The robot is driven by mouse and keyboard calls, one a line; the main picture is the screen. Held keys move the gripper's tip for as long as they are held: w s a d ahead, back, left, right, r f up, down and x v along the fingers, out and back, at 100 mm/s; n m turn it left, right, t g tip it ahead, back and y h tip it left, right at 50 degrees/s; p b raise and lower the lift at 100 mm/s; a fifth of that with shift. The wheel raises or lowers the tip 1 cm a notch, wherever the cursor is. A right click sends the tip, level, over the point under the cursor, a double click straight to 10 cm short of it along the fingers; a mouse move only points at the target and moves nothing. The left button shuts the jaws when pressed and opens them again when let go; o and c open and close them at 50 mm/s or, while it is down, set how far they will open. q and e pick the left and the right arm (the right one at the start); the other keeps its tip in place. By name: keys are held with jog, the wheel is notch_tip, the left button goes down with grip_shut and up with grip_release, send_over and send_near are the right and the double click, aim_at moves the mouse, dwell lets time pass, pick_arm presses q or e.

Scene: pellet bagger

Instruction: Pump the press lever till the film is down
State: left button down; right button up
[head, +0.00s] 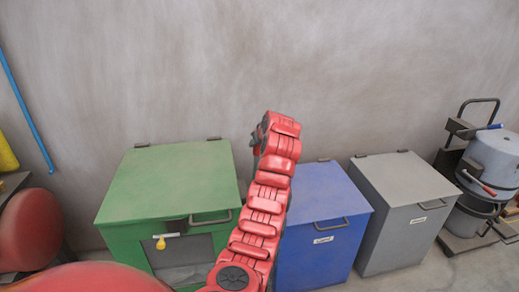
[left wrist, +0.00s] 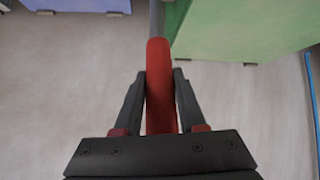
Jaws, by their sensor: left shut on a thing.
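In the left wrist view my left gripper (left wrist: 160,90) is shut on a red lever handle (left wrist: 158,70). A finger lies on each side of the handle. A grey rod (left wrist: 155,18) runs on from the handle toward the top edge. In the head view my red arm rises in the middle, and I cannot make out the gripper's fingers or the lever there. I cannot identify the film or the press body in either view. My right gripper is not in view.
A green lidded box (head: 170,180), a blue box (head: 318,210) and a grey box (head: 405,205) stand along the wall. A trolley with a grey drum (head: 490,160) stands at the right.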

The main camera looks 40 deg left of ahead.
pick_arm(q)
jog(key=shift+w+a+r, duration=0.1)
jog(key=shift+w+a, duration=0.1)
jog(key=shift+a, duration=0.05)
dwell(0.4)
jog(key=c, duration=0.5)
grip_release()
jog(key=shift+w, duration=0.1)
